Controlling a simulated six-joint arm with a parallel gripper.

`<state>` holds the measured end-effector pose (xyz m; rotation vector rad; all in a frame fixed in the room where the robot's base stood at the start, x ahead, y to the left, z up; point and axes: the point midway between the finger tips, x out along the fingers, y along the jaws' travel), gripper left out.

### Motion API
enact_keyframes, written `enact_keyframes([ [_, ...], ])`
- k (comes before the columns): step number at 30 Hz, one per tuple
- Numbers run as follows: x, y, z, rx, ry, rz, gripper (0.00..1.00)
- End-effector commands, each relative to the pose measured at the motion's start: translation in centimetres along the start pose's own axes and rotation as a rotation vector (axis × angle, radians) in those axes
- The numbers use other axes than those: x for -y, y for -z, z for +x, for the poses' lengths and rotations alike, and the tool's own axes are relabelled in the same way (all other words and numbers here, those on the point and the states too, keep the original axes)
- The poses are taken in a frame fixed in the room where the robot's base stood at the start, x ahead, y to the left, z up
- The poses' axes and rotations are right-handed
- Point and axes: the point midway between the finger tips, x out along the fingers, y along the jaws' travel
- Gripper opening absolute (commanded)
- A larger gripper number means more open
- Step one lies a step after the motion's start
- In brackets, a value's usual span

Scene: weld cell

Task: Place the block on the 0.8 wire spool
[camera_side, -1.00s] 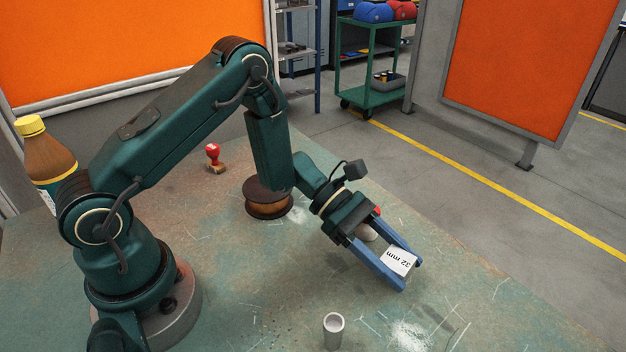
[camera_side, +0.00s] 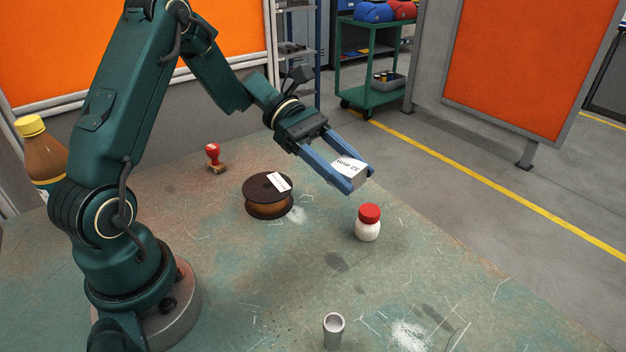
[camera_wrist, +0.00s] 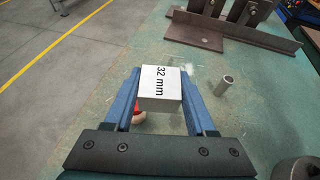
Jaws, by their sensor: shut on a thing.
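My gripper (camera_side: 348,176) has blue fingers and is shut on a white block (camera_side: 348,166) marked "32 mm". It holds the block in the air above the table. In the wrist view the block (camera_wrist: 160,88) sits between the fingers. One wire spool (camera_side: 268,198), brown with dark flanges, stands on the table to the left of and below my gripper. A white label (camera_side: 279,182) lies on its top; its writing is too small to read. No other spool shows.
A white jar with a red lid (camera_side: 368,222) stands below and right of my gripper. A grey tube (camera_side: 333,331) stands near the front. A red stamp (camera_side: 214,158) and a brown bottle (camera_side: 40,155) are to the left. Steel plates (camera_wrist: 225,30) show in the wrist view.

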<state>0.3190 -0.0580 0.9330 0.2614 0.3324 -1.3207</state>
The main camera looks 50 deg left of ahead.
Motion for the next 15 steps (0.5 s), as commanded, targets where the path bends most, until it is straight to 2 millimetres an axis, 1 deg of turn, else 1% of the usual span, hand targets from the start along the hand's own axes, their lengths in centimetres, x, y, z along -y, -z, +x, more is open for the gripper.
enact_keyframes([
  [1,-0.1,-1.0,-0.5,-0.002,-0.004,0.008,0.0],
  [12,0.0,-7.2,-3.0,-0.002,-0.004,0.009,0.0],
  [13,0.0,-7.7,-3.2,-0.002,-0.002,0.008,0.0],
  [15,1.2,-6.7,-2.4,0.0,0.067,0.023,0.0],
])
